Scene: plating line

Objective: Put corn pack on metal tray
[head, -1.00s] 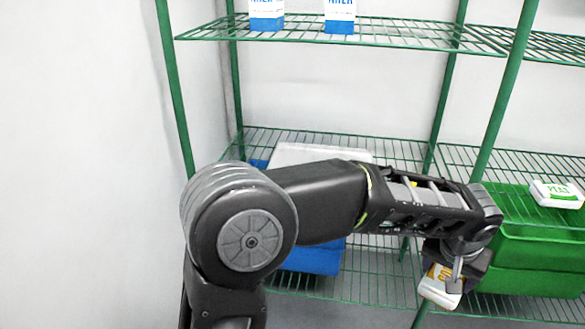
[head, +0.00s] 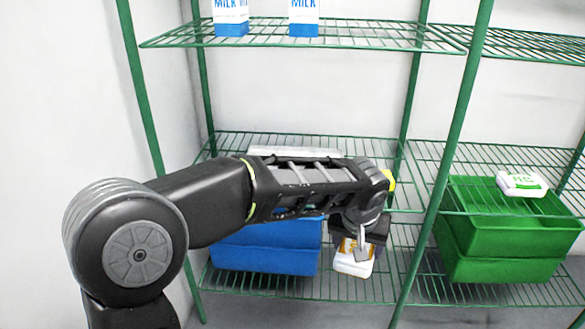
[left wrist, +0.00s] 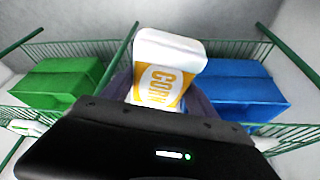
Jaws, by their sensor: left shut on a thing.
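My left gripper (head: 357,240) is shut on the corn pack (head: 354,262), a white pack with a yellow label. It hangs below the wrist, in front of the shelf rack and right of the blue bin. The left wrist view shows the corn pack (left wrist: 165,65) close up, with its "CORN" label readable. A pale grey flat thing, likely the metal tray (head: 293,150), lies on the middle shelf behind my left arm, which hides most of it. My right gripper is in neither view.
A blue bin (head: 265,258) and a green bin (head: 505,255) stand on the lower shelf. A white pack with green print (head: 521,183) lies above the green bin. Milk cartons (head: 304,17) stand on the top shelf. A green post (head: 446,165) rises right of my gripper.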

